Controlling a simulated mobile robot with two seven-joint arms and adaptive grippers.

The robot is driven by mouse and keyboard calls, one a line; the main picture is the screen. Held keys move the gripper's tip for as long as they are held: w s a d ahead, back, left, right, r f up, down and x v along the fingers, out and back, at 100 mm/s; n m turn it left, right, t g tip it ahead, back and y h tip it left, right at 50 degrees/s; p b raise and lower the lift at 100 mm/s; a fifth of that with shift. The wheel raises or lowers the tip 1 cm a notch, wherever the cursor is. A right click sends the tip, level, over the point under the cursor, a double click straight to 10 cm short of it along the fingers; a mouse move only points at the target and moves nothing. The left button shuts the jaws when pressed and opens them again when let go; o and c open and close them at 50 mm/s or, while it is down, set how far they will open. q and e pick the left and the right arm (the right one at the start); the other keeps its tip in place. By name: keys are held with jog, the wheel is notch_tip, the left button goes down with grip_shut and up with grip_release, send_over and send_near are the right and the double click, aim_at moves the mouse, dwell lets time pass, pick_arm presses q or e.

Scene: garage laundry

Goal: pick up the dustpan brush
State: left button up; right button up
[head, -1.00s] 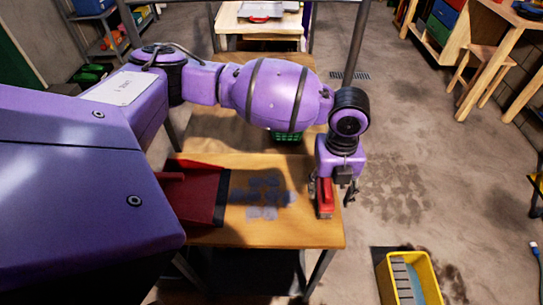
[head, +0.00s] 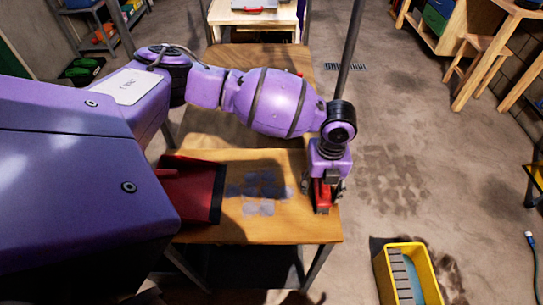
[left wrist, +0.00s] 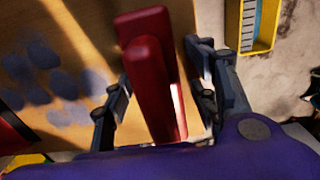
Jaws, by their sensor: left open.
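The red dustpan brush (head: 322,197) lies near the right edge of the wooden table. In the left wrist view the brush (left wrist: 148,75) runs between the two fingers. My left gripper (head: 324,192) is open, pointing down over the brush, with one finger on each side of it. In the left wrist view the fingers of my left gripper (left wrist: 160,95) stand apart from the brush, with a gap on both sides. My right gripper is not in view.
The red dustpan (head: 190,190) sits on the left of the wooden table (head: 260,226), beside grey-blue patches (head: 260,190). A yellow mop bucket (head: 432,279) stands on the floor at right. Open floor lies right of the table.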

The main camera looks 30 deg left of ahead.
pick_arm(q)
jog(key=shift+r, duration=0.1)
jog(key=c, duration=1.3)
